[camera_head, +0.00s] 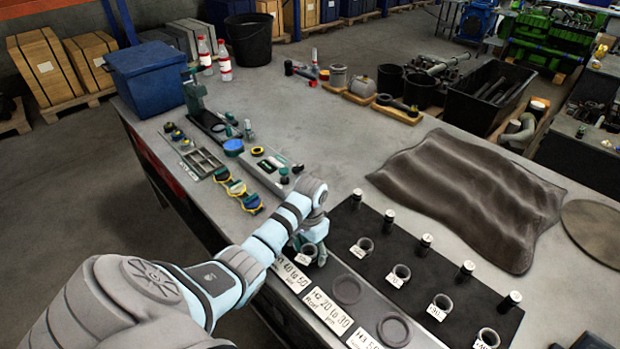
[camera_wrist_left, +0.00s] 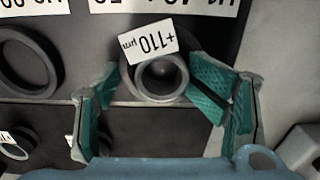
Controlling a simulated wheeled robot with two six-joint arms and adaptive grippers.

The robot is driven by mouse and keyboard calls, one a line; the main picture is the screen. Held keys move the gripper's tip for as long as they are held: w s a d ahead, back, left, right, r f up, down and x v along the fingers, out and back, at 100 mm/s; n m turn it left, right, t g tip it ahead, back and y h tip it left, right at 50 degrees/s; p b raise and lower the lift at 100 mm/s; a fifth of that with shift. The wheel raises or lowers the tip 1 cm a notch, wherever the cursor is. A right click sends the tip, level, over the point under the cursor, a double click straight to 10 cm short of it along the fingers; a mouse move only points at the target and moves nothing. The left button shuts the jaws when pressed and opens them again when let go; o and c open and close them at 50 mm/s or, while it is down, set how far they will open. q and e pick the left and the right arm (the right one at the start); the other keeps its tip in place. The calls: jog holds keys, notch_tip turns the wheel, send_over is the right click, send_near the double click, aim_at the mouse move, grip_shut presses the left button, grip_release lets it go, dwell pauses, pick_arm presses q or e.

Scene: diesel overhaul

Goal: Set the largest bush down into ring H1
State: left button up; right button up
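A grey bush (camera_head: 310,253) with a white tag reading +110 stands at the place of ring H1, beside the printed 40 to 50 label (camera_head: 292,277). It also shows upright in the left wrist view (camera_wrist_left: 162,78), with a dark ring (camera_wrist_left: 128,80) partly visible around or beneath it. I cannot tell how deep it sits. My left gripper (camera_head: 318,240) is over it. In the left wrist view its green-padded fingers (camera_wrist_left: 160,112) are spread, the left one apart from the bush, the right one close beside it. My right gripper is not in view.
Ring H2 (camera_head: 347,290) and ring H3 (camera_head: 393,330) lie empty along the front. Several tagged bushes (camera_head: 401,273) and a row of small dark cylinders (camera_head: 424,245) stand on the black mat (camera_head: 381,252). A crumpled dark cloth (camera_head: 470,195) lies behind. Small tools stand left.

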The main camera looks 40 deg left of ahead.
pick_arm(q)
jog(key=shift+w+r, duration=0.1)
jog(key=shift+r, duration=0.25)
notch_tip(320, 180, up, 7)
jog(key=shift+f, duration=0.1)
dwell(0.4)
jog(key=shift+d, duration=0.1)
